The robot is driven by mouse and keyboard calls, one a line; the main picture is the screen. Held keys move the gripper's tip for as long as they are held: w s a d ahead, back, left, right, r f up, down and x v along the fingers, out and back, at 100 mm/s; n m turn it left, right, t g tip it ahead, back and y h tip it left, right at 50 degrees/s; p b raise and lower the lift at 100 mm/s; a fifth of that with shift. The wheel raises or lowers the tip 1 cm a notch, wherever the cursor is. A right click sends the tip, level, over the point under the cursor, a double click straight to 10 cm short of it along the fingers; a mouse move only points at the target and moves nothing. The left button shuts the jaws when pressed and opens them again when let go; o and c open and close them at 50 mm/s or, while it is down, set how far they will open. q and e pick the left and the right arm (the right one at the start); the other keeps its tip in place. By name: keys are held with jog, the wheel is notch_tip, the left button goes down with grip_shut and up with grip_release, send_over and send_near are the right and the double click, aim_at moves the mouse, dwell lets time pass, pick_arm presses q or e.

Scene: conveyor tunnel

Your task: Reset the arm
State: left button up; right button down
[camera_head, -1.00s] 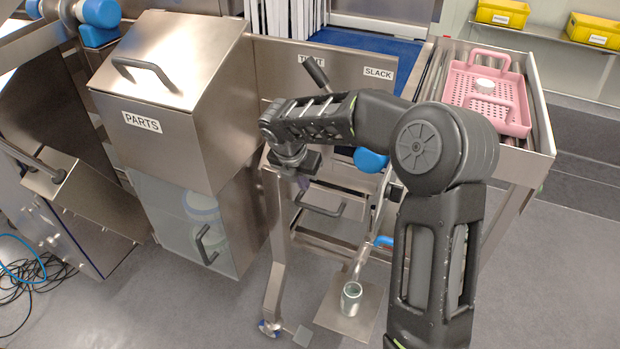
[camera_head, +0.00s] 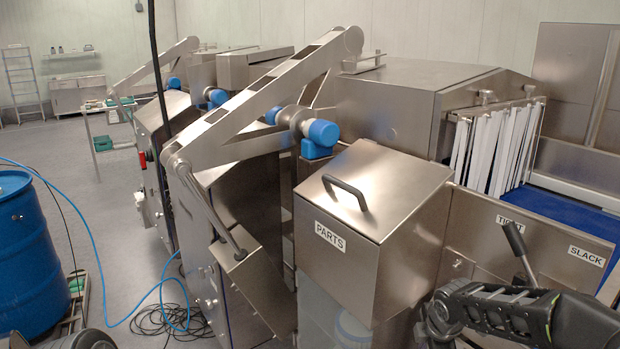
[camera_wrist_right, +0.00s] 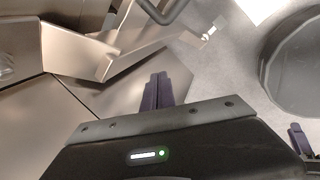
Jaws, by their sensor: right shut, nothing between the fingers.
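My right arm (camera_head: 520,312) enters the head view at the lower right, bent, with its wrist end near the bottom edge in front of the slack panel. The gripper itself is cut off or hidden there. In the right wrist view my right gripper (camera_wrist_right: 157,90) shows dark purple fingers close together with nothing between them. Grey metal surfaces and pale floor lie beyond the fingers. My left gripper cannot be made out in the head view.
The steel PARTS bin (camera_head: 370,225) stands left of my right arm, its lid closed. A black-handled lever (camera_head: 517,245) rises beside the TIGHT and SLACK labels, close to the arm. A blue drum (camera_head: 30,255) and cables (camera_head: 165,318) occupy the floor at left.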

jog(key=s+a+f+m+y, duration=0.2)
jog(key=s+a+f+m, duration=0.2)
jog(key=a+f+m, duration=0.3)
jog(key=s+a+f+m+y, duration=0.2)
jog(key=s+a+f+m, duration=0.3)
jog(key=a+f, duration=0.3)
jog(key=s+a+f+m+g, duration=0.2)
jog(key=s+f, duration=0.3)
jog(key=s, duration=0.6)
jog(key=s+a+f+m+g, duration=0.2)
jog(key=s+f+m, duration=0.3)
jog(key=s, duration=0.6)
jog(key=shift+s+a+f+y, duration=0.3)
jog(key=shift+a+f, duration=0.15)
jog(key=shift+f, duration=0.35)
